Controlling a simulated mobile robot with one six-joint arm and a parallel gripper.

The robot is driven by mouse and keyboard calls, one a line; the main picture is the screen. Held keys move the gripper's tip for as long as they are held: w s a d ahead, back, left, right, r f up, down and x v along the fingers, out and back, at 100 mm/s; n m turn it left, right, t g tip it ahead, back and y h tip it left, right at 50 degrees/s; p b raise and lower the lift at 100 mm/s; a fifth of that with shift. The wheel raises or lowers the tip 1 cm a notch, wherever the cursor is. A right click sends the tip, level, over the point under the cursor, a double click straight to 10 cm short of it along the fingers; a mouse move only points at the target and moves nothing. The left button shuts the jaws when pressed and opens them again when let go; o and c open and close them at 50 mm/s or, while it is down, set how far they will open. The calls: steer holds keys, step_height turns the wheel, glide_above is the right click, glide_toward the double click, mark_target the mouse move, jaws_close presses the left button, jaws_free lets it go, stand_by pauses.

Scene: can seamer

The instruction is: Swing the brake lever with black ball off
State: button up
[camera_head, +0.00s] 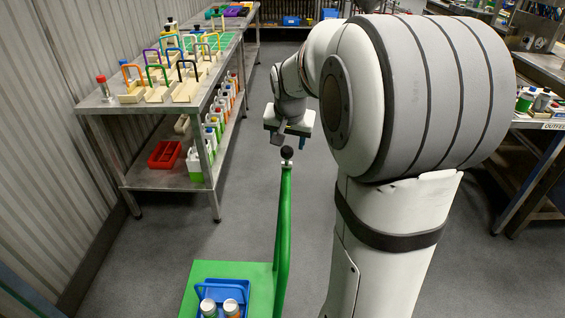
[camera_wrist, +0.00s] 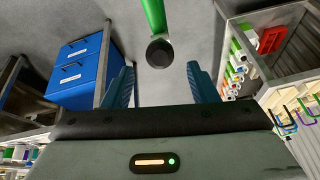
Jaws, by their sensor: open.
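The black ball (camera_head: 287,153) sits at the top of an upright green bar (camera_head: 284,215) that rises from a green cart (camera_head: 200,272). My gripper (camera_head: 290,141) is just beyond and above the ball in the head view. In the wrist view the ball (camera_wrist: 160,52) lies ahead, between the lines of the two blue fingers, with the green bar (camera_wrist: 153,15) behind it. My gripper (camera_wrist: 160,80) is open and empty, and the fingers do not visibly touch the ball.
A metal bench (camera_head: 100,104) with colored-handled items is at left, with a red bin (camera_head: 165,155) below. Another bench (camera_head: 545,125) is at right. Blue drawers (camera_wrist: 75,80) show in the wrist view. The floor between is clear.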

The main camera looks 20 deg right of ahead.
mark_target(287, 156)
steer(key=shift+b+x, duration=0.35)
steer(key=shift+x, duration=4)
steer(key=shift+a, duration=0.1)
steer(key=shift+c, duration=0.4)
jaws_close()
